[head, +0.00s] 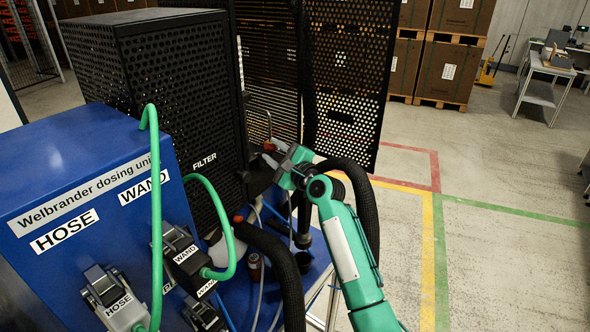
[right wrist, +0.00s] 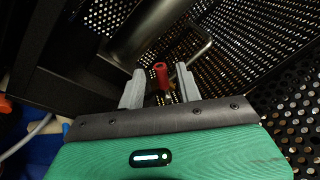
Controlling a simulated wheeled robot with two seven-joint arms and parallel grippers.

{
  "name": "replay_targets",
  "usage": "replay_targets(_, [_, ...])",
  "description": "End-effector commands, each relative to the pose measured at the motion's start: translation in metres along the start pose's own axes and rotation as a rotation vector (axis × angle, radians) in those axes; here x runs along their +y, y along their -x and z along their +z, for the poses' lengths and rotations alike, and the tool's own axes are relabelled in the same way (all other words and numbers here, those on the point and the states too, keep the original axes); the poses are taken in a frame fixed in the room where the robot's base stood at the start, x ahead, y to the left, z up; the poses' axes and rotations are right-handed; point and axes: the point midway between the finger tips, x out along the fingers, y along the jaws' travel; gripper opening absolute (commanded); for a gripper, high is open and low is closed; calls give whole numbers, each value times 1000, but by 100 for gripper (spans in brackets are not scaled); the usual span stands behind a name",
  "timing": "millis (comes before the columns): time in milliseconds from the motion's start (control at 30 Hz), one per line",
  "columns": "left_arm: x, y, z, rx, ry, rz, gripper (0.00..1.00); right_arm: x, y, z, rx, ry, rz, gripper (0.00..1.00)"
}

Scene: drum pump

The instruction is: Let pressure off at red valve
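The red valve handle (right wrist: 161,74) shows in the right wrist view between the fingertips of my right gripper (right wrist: 160,84). A gap shows on each side of it, so the gripper is open and not clamped on it. I cannot tell whether the handle is between the fingers or just beyond the tips. In the head view a small red part (head: 268,146) shows at the tip of my right gripper (head: 263,163), in front of the perforated black panels. The gripper hides most of the valve's body. My left gripper is not in view.
A blue dosing unit (head: 50,200) with green hoses (head: 156,200) stands at left. A black perforated filter cabinet (head: 185,85) is behind it. A thick black hose (head: 275,262) runs below my right gripper. An open perforated door (head: 350,85) stands behind my arm.

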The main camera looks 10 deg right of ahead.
Motion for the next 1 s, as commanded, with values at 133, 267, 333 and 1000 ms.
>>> replay_targets(133, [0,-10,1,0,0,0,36,3,30,-2,1,0,-1,35])
replay_targets(267, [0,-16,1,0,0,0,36,3,56,-2,1,0,-1,35])
replay_targets(333, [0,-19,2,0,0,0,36,2,68,-2,0,0,-1,35])
replay_targets(1000, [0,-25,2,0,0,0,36,0,103,0,0,0,1,35])
